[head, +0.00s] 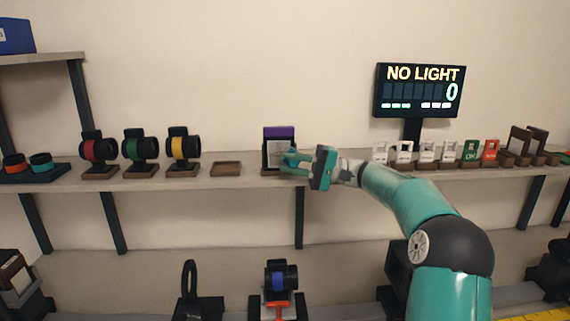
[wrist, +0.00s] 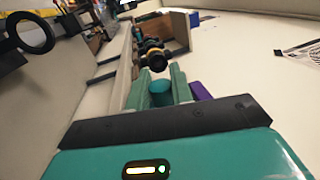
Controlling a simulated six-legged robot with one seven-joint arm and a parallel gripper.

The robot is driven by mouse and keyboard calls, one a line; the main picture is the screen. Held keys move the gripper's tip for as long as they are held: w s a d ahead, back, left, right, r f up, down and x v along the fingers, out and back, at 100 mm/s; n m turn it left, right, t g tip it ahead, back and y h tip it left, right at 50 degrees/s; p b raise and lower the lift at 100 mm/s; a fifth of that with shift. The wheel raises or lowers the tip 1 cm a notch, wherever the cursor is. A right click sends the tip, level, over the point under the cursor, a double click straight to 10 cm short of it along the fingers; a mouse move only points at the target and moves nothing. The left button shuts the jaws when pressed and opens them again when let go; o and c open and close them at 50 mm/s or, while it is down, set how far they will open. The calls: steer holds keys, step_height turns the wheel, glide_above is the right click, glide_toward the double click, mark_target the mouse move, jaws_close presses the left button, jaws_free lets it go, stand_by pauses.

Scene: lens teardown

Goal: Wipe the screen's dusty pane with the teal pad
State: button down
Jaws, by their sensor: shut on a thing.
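The screen (head: 279,132) is a purple-framed block standing on the shelf near the middle of the head view. Its grey pane (head: 277,151) faces me and my gripper covers its lower right part. A purple strip of the screen also shows in the wrist view (wrist: 200,92), just right of the fingers. My gripper (head: 291,161) is at the pane's right side. In the wrist view its fingers (wrist: 160,80) are shut on the teal pad (wrist: 161,94). I cannot tell whether the pad touches the pane.
On the shelf (head: 340,181), red, green and yellow ringed lenses (head: 139,148) and an empty wooden tray (head: 227,169) stand left. Small white, green and red stands (head: 425,151) line the right. A dark display (head: 418,92) reads "NO LIGHT 0". A blue-ringed lens (head: 280,279) stands below.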

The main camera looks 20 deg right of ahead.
steer(key=shift+w+f+x, duration=0.5)
steer(key=shift+f+x, duration=0.25)
steer(key=shift+x, duration=3)
steer(key=shift+s+d+r, duration=0.1)
steer(key=shift+s+d, duration=0.05)
steer(key=shift+d, duration=1.05)
steer(key=shift+s+d, duration=0.15)
steer(key=shift+d, duration=1.1)
steer(key=shift+r+v, duration=0.15)
steer(key=shift+v, duration=0.7)
steer(key=shift+r+v, duration=0.2)
steer(key=shift+v, duration=0.65)
steer(key=shift+s, duration=0.15)
steer(key=shift+a, duration=0.15)
